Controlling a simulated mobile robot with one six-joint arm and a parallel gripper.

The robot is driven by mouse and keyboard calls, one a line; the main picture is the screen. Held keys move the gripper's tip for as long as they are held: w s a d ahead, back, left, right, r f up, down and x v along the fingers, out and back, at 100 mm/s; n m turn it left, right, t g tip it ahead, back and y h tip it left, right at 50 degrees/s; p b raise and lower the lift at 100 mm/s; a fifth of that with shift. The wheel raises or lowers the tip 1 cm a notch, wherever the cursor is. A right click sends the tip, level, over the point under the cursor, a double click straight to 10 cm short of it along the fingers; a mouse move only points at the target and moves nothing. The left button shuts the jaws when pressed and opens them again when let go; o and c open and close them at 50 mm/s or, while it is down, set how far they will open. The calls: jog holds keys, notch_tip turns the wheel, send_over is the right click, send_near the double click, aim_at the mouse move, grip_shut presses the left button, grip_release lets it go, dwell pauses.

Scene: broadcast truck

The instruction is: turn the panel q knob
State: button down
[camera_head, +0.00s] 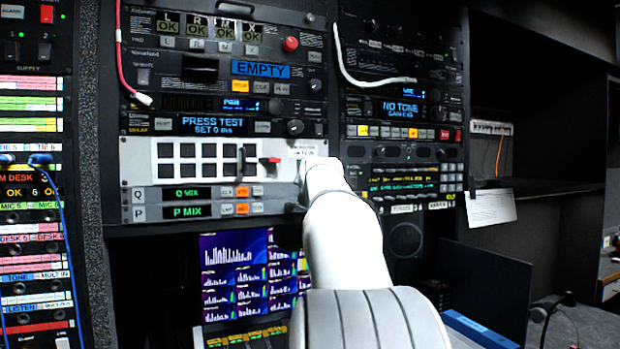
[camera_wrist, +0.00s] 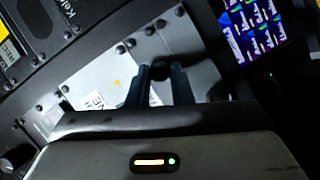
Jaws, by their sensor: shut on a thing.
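The panel Q row (camera_head: 140,193) carries a green "Q MIX" display (camera_head: 187,192) and small buttons in the head view. A matching "P MIX" row (camera_head: 187,211) lies just below it. My white arm covers the right end of these rows, so the Q knob is hidden there. In the wrist view my gripper (camera_wrist: 160,80) has its two dark fingers on either side of a small dark round knob (camera_wrist: 160,69), shut on it. The knob's label is not readable, and its pointer direction cannot be told.
Above the Q row is a pale panel with dark square buttons (camera_head: 187,151) and a red lever (camera_head: 270,160). A white cable (camera_head: 345,65) hangs to the right of the left rack. Lit monitors (camera_head: 235,265) stand below. Open dark shelving is at right.

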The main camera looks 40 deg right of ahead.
jog(key=m+y, duration=0.1)
jog(key=m, duration=0.1)
jog(key=m+y+p, duration=0.1)
jog(key=m, duration=0.1)
jog(key=shift+d+r+y, duration=0.1)
jog(key=shift+d+y, duration=0.1)
jog(key=shift+y, duration=0.1)
dwell(0.6)
jog(key=c, duration=1.3)
grip_release()
jog(key=b+v, duration=0.2)
jog(key=v, duration=0.6)
jog(key=shift+w, duration=0.1)
